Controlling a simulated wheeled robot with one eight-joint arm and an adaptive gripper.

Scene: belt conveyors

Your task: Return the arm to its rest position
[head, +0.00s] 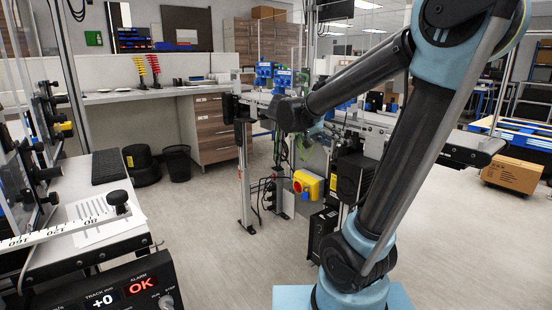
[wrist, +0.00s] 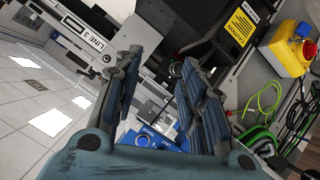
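My arm (head: 415,140) rises from its pale blue base at the lower right of the head view. It bends at the top and its forearm reaches left, ending near the conveyor equipment at the middle. My gripper cannot be made out clearly in the head view. In the wrist view my gripper (wrist: 162,90) has its two dark, ridged fingers spread apart with a clear gap. Nothing is seen held between them. A blue part (wrist: 152,138) shows behind the gap, apart from the fingers as far as I can tell.
A conveyor (head: 450,152) with a yellow-red stop box (head: 307,185) stands close behind my arm. A control box (head: 105,290) reading OK is at the lower left. A cardboard box (head: 513,172) lies at the right. Open floor (head: 215,235) lies left of my base.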

